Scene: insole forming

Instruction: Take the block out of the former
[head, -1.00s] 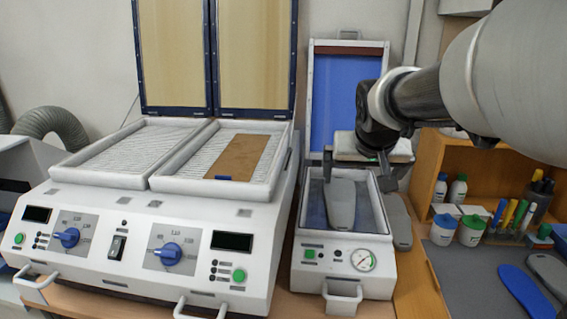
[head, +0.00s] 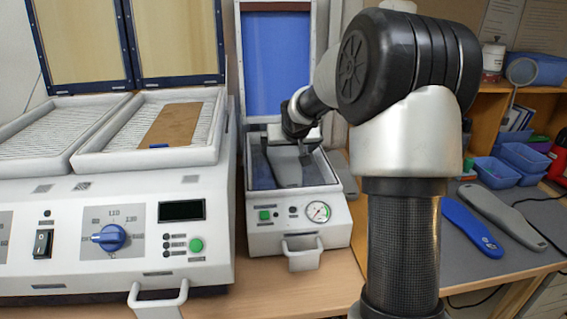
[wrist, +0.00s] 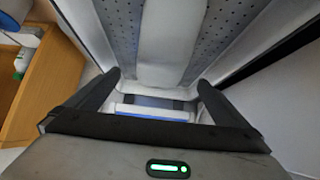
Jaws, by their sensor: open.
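The block (head: 284,166) is a grey, insole-shaped piece lying lengthwise in the open tray of the former (head: 258,205), a white machine with a raised blue lid. In the wrist view the block (wrist: 168,40) is a pale strip above a perforated bed. My gripper (head: 304,150) is over the far right part of the tray, and covers part of the block in the head view. In the wrist view my gripper (wrist: 158,80) is open, its fingers wide apart to the left and right of the block's line. I cannot tell whether the fingertips reach down beside it.
A large white heater (head: 110,215) with raised lids stands left of the former and holds a brown sheet (head: 172,124). The former's blue lid (head: 275,65) rises behind the tray. Blue and grey insoles (head: 470,227) lie on a mat at right. A wooden shelf (head: 500,120) stands behind.

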